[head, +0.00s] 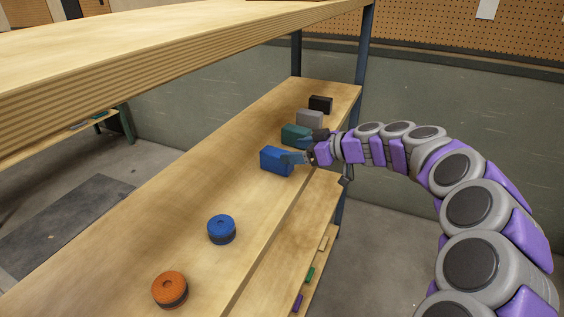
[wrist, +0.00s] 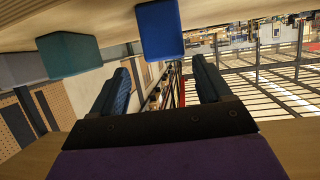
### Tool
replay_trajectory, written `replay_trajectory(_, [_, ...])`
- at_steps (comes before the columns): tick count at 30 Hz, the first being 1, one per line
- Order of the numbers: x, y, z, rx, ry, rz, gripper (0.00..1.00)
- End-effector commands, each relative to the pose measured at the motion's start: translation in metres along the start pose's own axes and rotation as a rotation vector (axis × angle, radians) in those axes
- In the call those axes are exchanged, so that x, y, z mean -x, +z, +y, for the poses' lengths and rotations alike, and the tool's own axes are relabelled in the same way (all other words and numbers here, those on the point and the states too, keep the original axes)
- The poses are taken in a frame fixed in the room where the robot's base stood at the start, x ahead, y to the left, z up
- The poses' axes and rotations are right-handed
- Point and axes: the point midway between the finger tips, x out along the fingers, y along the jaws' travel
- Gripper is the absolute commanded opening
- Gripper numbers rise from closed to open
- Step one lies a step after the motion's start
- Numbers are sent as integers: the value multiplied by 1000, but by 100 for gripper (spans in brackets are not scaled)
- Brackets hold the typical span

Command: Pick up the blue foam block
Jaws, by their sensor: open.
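The blue foam block (head: 273,161) sits on the wooden shelf near its right edge, in the row of blocks. In the wrist view the blue foam block (wrist: 160,32) hangs from the top of the picture, just beyond and above the gap between the fingertips. My gripper (head: 293,149) is at the right end of the block, and one blue finger overlaps that end in the head view. My gripper's fingers (wrist: 163,82) are spread apart with nothing between them. I cannot tell whether a finger touches the block.
A green block (head: 296,134) stands just behind the blue one and close to my gripper. Behind it are a grey block (head: 310,118) and a black block (head: 321,104). Blue (head: 222,229) and orange (head: 170,289) round pucks stand nearer. An upper shelf (head: 150,60) overhangs at left.

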Motion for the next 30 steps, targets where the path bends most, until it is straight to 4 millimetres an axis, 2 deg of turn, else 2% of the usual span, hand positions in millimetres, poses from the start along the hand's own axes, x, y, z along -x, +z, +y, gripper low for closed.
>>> replay_trajectory(1, [-12,2,-3,1,-5,-5,78])
replay_trajectory(3, [-23,1,-4,2,-5,-6,78])
replay_trajectory(6, [-32,0,-4,2,-4,-3,78])
replay_trajectory(15, [-25,1,1,-1,-2,5,77])
replay_trajectory(30, [-33,0,-3,2,-3,-3,29])
